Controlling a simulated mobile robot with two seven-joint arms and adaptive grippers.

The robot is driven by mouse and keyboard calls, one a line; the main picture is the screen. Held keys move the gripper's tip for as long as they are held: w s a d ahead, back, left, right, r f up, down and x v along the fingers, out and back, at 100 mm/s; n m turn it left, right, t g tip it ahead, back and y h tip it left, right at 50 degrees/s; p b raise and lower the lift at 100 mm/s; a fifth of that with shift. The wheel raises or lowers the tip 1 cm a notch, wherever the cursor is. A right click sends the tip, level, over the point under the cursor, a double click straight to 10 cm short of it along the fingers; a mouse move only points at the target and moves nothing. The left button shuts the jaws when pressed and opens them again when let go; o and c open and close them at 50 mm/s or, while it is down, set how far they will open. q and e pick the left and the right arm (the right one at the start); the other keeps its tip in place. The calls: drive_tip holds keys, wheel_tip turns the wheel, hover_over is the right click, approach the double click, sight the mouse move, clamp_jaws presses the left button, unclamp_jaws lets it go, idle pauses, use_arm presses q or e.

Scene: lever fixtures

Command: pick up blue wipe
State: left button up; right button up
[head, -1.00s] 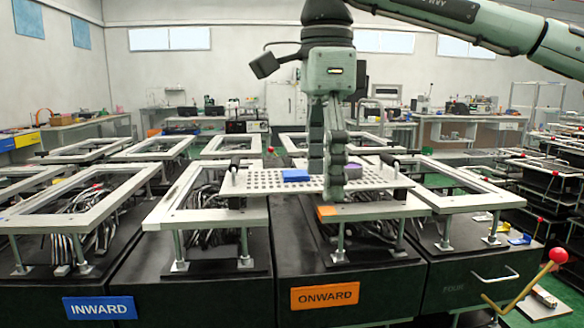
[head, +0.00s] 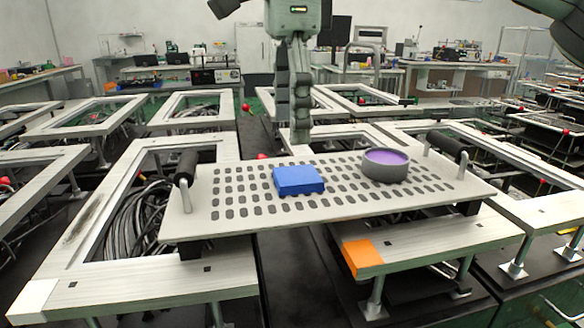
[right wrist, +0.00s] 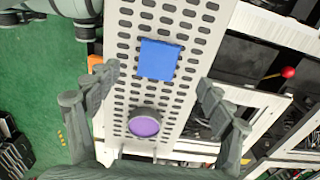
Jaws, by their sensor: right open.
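The blue wipe (head: 299,180) is a flat blue block lying on a white perforated tray (head: 240,222). In the right wrist view the blue wipe (right wrist: 159,60) lies between and beyond the fingertips. A round grey container with a purple top (head: 386,165) stands on the tray to the right of the wipe. My right gripper (head: 299,135) hangs above the tray's far edge, behind the wipe in the head view. In the right wrist view its fingers (right wrist: 158,78) are spread wide, with nothing between them touching. My left gripper is not in view.
The tray has black handles, left (head: 187,165) and right (head: 447,146), and bridges two white frames over dark cabinets. An orange patch (head: 361,257) marks the frame in front. A red-knobbed lever (right wrist: 288,73) shows in the right wrist view. Space above the wipe is clear.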

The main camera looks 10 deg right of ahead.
sight(288, 175)
drive_tip(key=f, duration=0.5)
drive_tip(key=shift+s+a+f, duration=0.1)
drive_tip(key=shift+a+f, duration=0.1)
drive_tip(key=shift+f, duration=0.15)
drive_tip(key=shift+f+p, duration=0.3)
drive_tip(key=shift+f, duration=0.25)
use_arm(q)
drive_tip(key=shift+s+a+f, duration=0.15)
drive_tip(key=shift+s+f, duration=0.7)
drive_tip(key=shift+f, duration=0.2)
use_arm(e)
drive_tip(key=c, duration=0.8)
